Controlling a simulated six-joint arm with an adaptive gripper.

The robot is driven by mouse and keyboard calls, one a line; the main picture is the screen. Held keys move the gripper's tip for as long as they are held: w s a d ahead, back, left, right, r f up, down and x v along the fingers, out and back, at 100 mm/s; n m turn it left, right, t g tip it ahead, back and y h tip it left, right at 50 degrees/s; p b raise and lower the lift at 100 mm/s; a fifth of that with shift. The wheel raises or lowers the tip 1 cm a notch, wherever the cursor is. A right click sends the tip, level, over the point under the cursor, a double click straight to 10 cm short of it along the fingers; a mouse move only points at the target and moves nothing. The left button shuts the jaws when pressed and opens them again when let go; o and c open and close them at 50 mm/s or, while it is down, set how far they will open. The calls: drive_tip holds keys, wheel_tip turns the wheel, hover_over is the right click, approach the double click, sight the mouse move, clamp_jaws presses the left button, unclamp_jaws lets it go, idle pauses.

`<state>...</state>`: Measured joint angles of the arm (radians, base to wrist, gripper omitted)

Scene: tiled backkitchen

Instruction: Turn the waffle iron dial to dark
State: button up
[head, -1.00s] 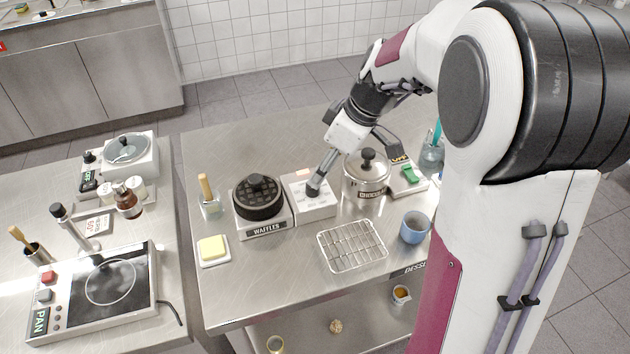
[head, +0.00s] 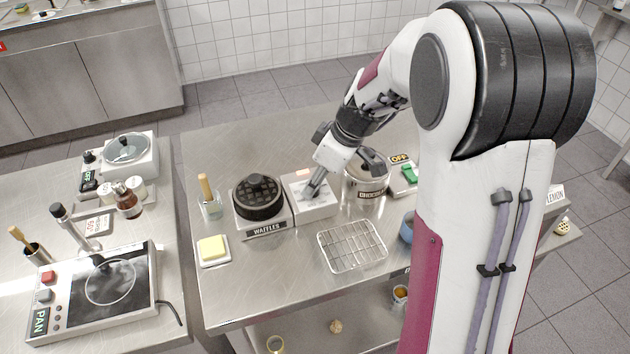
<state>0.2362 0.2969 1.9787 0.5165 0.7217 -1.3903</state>
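The waffle iron (head: 258,197) is round and black on a steel base labelled WAFFLES (head: 267,230), on the middle table. Its lid is down. Right beside it is a white control box (head: 315,211) with an orange-lit patch on its back edge. My gripper (head: 312,195) points down at the top of this box, its fingertips at or just above the surface. The dial is hidden behind the fingers, and its setting cannot be read. Whether the fingers are open or closed around anything is too small to tell.
A steel pot (head: 366,179) stands close right of the box, partly behind my wrist. A wire rack (head: 352,246) lies in front. A butter dish (head: 212,250) and a brush jar (head: 210,204) stand left. A blue mug (head: 407,228) is partly hidden by my arm. The table's front left is clear.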

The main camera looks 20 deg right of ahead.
drive_tip(key=c, duration=0.4)
drive_tip(key=shift+m, duration=0.8)
drive_tip(key=shift+s+a+m+t+h, duration=0.1)
drive_tip(key=shift+m+t+h, duration=0.3)
drive_tip(key=shift+m+h, duration=0.5)
drive_tip(key=shift+m, duration=1.2)
drive_tip(key=shift+m+h, duration=0.5)
drive_tip(key=shift+m, duration=0.5)
